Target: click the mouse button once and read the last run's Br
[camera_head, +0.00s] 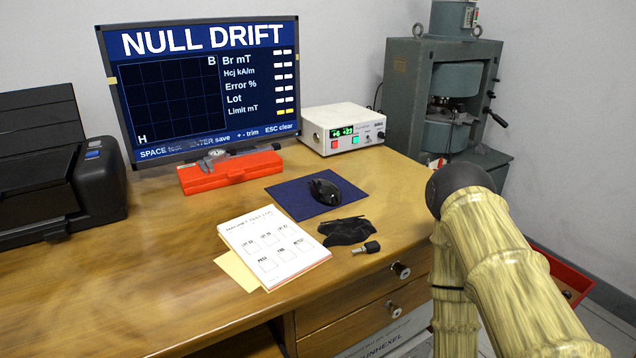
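A black mouse (325,191) rests on a dark blue mat (289,202) in the middle of the desk. The monitor (170,103) stands at the back left and shows "NULL DRIFT". Its screen lists Br mT, Hcj kA/m, Error %, Lot and Limit mT, with dashes beside them and no number at Br. The graph area is an empty grid. My arm (490,240) shows at the right, beyond the desk's right edge and apart from the mouse. My gripper is not visible.
A red case (229,172) with calipers lies before the monitor. A white meter box (346,130) stands behind the mat. A paper pad (275,247), black cloth (346,232) and small knob-ended tool (367,248) lie in front. A printer (60,170) fills the left; a green machine (445,100) stands back right.

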